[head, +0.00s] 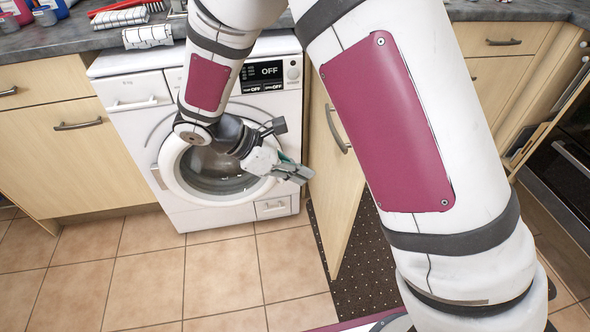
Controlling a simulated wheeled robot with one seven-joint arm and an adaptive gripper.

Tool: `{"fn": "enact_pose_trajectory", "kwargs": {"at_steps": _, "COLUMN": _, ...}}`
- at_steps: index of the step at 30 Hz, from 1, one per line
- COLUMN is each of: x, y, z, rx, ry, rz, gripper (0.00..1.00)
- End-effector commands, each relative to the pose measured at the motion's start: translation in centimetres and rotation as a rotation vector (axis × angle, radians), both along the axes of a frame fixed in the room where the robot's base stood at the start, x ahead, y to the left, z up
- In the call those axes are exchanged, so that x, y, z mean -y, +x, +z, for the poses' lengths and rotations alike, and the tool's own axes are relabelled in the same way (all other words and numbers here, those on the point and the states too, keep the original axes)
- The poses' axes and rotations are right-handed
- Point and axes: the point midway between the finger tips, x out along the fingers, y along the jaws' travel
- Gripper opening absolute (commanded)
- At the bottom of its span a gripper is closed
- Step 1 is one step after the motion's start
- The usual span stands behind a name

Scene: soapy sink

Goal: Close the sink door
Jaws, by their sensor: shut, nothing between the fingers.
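The sink door (338,195) is a light wood cabinet door with a curved grey handle (336,130). It stands ajar, its lower corner jutting out over the dark dotted floor mat. Its right part is hidden behind my arm. My gripper (303,173) is shut and empty. It is in front of the washing machine, with its fingertips pointing right, close to the door's left edge. I cannot tell whether they touch the door.
A white washing machine (130,125) with a round door (172,180) stands left of the sink door. A grey worktop (75,38) above holds cloths, a red rack and bottles. An oven (570,165) is at the far right. The tiled floor (110,280) at the front left is clear.

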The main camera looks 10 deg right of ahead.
Motion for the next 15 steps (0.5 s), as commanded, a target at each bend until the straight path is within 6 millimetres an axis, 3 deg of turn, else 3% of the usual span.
{"fn": "enact_pose_trajectory", "kwargs": {"at_steps": 8, "x": 4.1, "y": -0.3, "z": -4.0, "rx": -0.003, "ry": -0.001, "rz": -0.003, "gripper": 0.00}}
{"fn": "enact_pose_trajectory", "kwargs": {"at_steps": 15, "x": 7.2, "y": -0.4, "z": -3.9, "rx": 0.002, "ry": 0.001, "rz": -0.003, "gripper": 0.00}}
